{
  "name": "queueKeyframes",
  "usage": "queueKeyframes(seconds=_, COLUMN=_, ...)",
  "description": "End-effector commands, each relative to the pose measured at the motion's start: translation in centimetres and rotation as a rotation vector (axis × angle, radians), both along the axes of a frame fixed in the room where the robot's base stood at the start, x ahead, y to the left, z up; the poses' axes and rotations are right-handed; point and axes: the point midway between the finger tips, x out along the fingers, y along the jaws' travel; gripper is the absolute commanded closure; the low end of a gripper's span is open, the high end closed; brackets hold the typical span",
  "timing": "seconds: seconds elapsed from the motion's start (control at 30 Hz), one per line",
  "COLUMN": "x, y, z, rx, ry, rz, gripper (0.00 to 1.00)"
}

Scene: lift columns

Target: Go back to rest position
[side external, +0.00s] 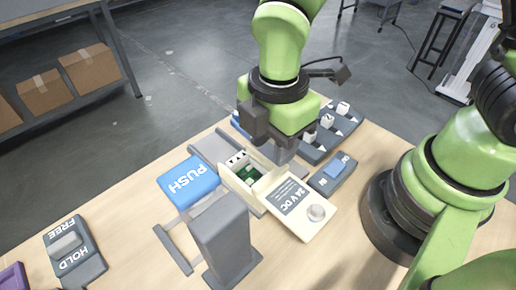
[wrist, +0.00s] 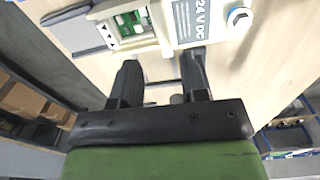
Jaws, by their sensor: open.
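My gripper (side external: 272,150) is above the far side of the cream 24 V DC box (side external: 304,207) on the wooden table. In the wrist view its two dark fingers (wrist: 160,70) stand apart with nothing between them. The box (wrist: 222,18) has an open compartment showing a green board and white connectors, plus a round knob on its labelled face. Whether the fingers touch the box cannot be told. A dark grey column (side external: 222,240) stands upright in front of the box.
A blue PUSH block (side external: 188,181) lies left of the box. A FREE/HOLD switch (side external: 75,250) and a purple item (side external: 12,278) are at the left.

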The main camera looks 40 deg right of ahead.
Motion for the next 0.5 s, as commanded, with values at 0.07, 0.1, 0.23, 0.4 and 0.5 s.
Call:
queueKeyframes(seconds=0.07, x=0.4, y=-0.7, z=1.8, rx=0.03, ry=-0.03, rz=-0.109, gripper=0.6)
queueKeyframes(seconds=0.1, x=0.6, y=-1.2, z=2.9, rx=0.049, ry=-0.048, rz=-0.187, gripper=0.6)
queueKeyframes(seconds=0.23, x=0.7, y=-3.7, z=7.4, rx=0.14, ry=-0.115, rz=-0.519, gripper=0.6)
queueKeyframes(seconds=0.4, x=-0.7, y=-7.1, z=12.5, rx=0.292, ry=-0.185, rz=-0.97, gripper=0.6)
queueKeyframes(seconds=0.5, x=-2.3, y=-8.8, z=14.9, rx=0.397, ry=-0.216, rz=-1.222, gripper=0.6)
